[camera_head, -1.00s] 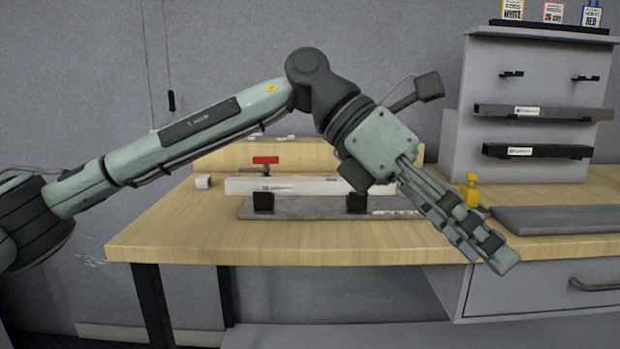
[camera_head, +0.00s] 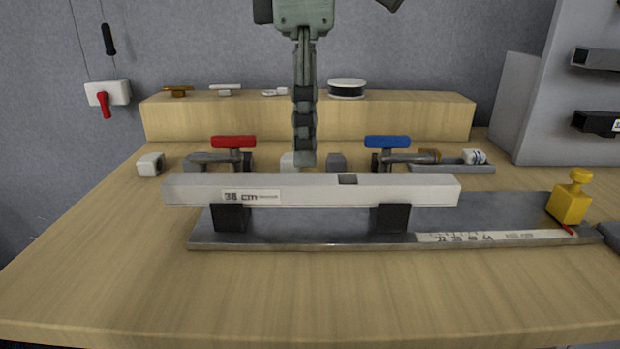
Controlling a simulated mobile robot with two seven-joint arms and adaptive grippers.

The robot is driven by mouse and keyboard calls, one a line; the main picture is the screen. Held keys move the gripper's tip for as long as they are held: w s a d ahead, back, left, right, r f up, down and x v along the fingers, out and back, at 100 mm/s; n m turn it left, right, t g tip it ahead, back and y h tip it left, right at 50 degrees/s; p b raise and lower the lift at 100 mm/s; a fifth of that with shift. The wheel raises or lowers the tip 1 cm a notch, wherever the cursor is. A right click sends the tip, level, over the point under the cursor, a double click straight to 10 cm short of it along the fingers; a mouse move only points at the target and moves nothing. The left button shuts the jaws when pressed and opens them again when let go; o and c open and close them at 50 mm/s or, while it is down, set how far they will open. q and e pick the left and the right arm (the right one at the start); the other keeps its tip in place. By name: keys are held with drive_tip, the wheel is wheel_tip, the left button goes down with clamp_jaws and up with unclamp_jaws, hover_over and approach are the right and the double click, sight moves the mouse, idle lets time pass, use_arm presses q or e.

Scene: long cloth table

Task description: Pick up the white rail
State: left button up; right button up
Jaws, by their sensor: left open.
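The white rail (camera_head: 310,192) lies level across two black supports on a grey metal plate (camera_head: 300,240). A label reading "38 cm" or similar is on its front left, and a small dark patch is on its top edge right of the middle. My left gripper (camera_head: 305,160) points straight down above or behind the middle of the rail. Its fingers are seen edge-on, so the gap between them does not show. Nothing is seen in it, and the rail still rests on its supports. My right gripper is not in view.
Behind the rail stand a red-handled clamp (camera_head: 233,143) and a blue-handled clamp (camera_head: 387,142). A yellow block with a knob (camera_head: 570,200) stands at the plate's right. A wooden ledge (camera_head: 400,112) carries small parts and a spool (camera_head: 347,88). The table front is clear.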

sight(310, 179)
use_arm(q)
drive_tip(key=f, duration=0.6)
drive_tip(key=shift+w+d, duration=0.15)
drive_tip(key=shift+d, duration=0.1)
drive_tip(key=shift+c, duration=0.5)
clamp_jaws()
